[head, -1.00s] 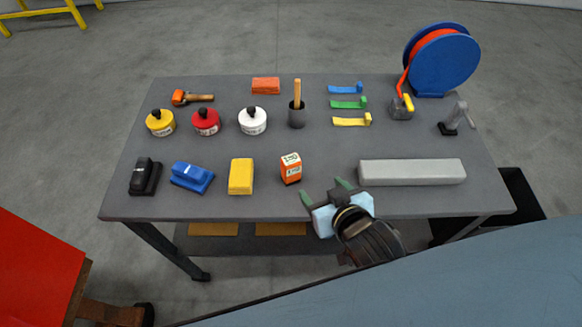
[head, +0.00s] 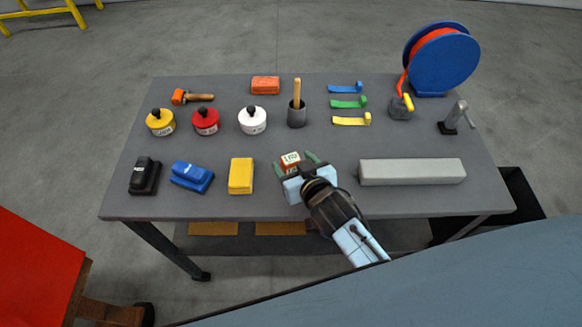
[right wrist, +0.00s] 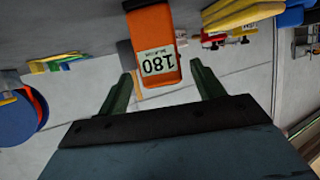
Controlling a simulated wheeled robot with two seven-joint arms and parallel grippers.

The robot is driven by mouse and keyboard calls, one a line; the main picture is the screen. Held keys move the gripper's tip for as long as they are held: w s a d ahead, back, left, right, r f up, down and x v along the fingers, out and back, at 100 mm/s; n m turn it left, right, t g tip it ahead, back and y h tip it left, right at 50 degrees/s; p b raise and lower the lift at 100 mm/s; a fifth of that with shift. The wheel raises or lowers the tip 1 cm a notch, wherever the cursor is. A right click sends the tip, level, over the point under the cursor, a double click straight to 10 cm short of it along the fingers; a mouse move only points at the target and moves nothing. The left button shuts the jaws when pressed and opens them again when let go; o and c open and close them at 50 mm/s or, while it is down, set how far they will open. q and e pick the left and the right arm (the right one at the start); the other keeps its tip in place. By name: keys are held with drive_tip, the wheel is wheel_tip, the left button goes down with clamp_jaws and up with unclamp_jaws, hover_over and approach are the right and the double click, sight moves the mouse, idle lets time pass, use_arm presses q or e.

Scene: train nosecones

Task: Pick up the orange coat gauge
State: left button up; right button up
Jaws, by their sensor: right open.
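The orange coat gauge (head: 290,160) stands on the grey table, mostly hidden behind my right gripper in the head view. In the right wrist view the gauge (right wrist: 157,50) is an orange block with a pale display reading 180, upside down. My right gripper (head: 294,165) is open, with its green fingers on either side of the gauge's near end. In the wrist view the fingertips (right wrist: 160,78) stand apart from the gauge, with gaps on both sides. My left gripper is not in view.
A yellow block (head: 241,176) stands left of the gauge, and a long grey bar (head: 412,172) lies to its right. Behind it are a dark cup (head: 297,115) with a wooden handle and a white round container (head: 252,121).

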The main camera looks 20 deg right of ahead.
sight(288, 157)
drive_tip(key=shift+x, duration=1.85)
drive_tip(key=shift+a, duration=0.15)
drive_tip(key=shift+c, duration=0.5)
drive_tip(key=c, duration=1.1)
